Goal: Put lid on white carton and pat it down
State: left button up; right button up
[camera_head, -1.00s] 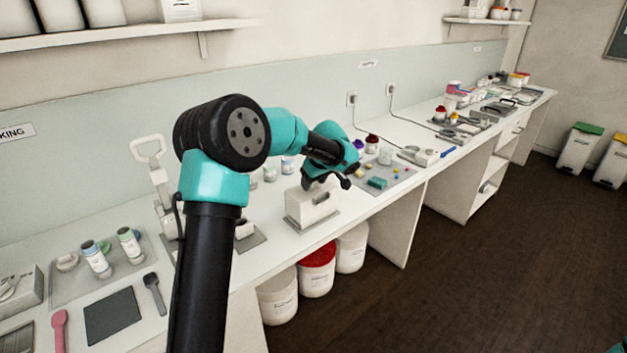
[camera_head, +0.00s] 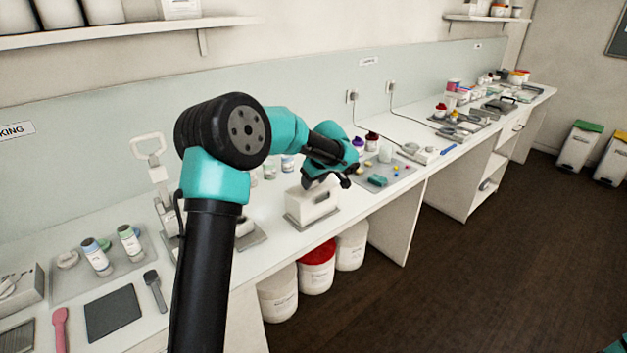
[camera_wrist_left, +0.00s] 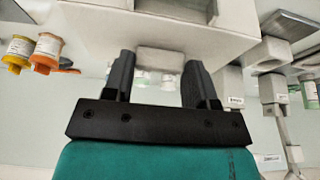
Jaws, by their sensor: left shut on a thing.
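The white carton (camera_head: 312,208) stands upright on a grey plate (camera_head: 325,219) near the bench's front edge in the head view. My left gripper (camera_head: 318,186) is directly over its top. In the left wrist view, the left gripper's fingers (camera_wrist_left: 159,80) are shut on a small white block, which looks like the lid's handle (camera_wrist_left: 160,62). A broad white surface (camera_wrist_left: 150,28) lies just beyond it. The seam between lid and carton is not clear, so I cannot tell whether the lid is fully seated.
A grey tray (camera_head: 400,178) with small coloured items lies right of the carton. A white hand press (camera_head: 160,180) stands to the left, partly behind my arm. White tubs, one with a red lid (camera_head: 318,254), stand under the bench. The bench front edge is close.

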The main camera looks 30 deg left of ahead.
pick_arm(q)
jog(key=o, duration=1.6)
jog(key=shift+c, duration=0.2)
jog(key=shift+r, duration=0.2)
notch_tip(320, 180, up, 7)
jog(key=shift+f, duration=0.2)
dwell(0.5)
dwell(0.4)
